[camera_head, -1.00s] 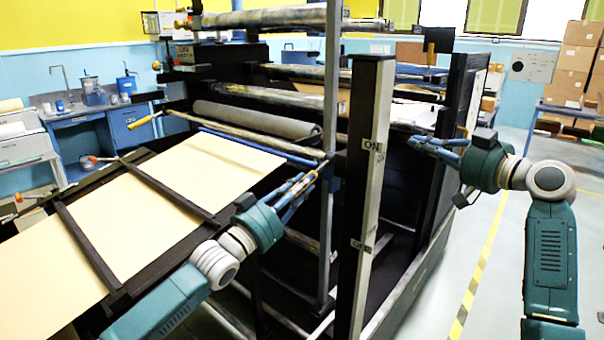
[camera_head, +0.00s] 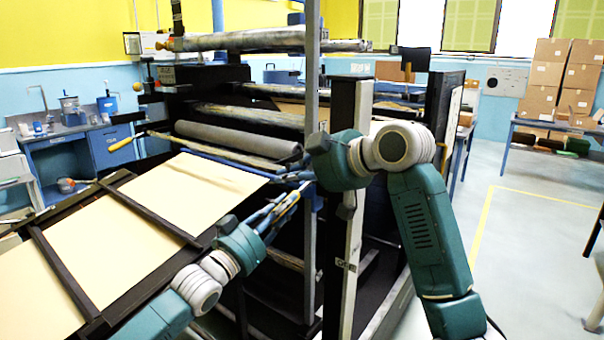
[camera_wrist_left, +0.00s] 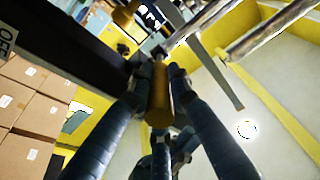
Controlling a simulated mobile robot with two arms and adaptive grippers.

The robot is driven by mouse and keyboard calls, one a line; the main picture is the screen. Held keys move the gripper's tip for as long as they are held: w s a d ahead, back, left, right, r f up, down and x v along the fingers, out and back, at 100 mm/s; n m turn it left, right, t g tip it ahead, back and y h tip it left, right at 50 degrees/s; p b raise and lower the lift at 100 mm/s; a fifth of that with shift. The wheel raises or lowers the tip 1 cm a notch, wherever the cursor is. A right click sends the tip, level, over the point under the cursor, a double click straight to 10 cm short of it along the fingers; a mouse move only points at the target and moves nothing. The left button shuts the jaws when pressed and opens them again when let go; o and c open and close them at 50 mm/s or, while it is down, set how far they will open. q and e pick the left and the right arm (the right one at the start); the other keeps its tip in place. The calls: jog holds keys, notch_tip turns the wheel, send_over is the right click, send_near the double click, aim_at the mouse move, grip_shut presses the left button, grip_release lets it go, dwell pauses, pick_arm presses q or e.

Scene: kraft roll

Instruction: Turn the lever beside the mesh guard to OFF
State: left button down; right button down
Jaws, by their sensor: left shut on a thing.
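My left gripper (camera_head: 282,206) is shut on the lever's yellow handle (camera_wrist_left: 160,95), left of the upright post (camera_head: 352,225). The handle also shows between the fingers in the head view (camera_head: 288,204). The post bears a label low down (camera_head: 345,265), and the left wrist view shows an OFF label (camera_wrist_left: 8,42) at its left edge. My right gripper (camera_head: 290,178) is just above the left one, its blue fingers pointing left; whether it is open is unclear. My right arm covers the post's upper part. I cannot make out a mesh guard.
A machine frame with rollers (camera_head: 237,143) stands behind. A sloping table with kraft paper (camera_head: 190,188) lies to the left, close to my left arm. Another yellow handle (camera_head: 122,143) is at the far left.

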pick_arm(q)
jog(key=shift+f, duration=0.4)
pick_arm(e)
jog(key=x, duration=0.3)
jog(key=shift+w+a+f, duration=0.2)
jog(key=shift+f, duration=0.05)
jog(key=shift+d+f, duration=0.25)
jog(key=shift+f, duration=0.35)
jog(key=shift+d+f, duration=0.25)
jog(key=shift+f, duration=0.3)
jog(key=shift+d+f, duration=0.25)
jog(key=shift+f, duration=0.25)
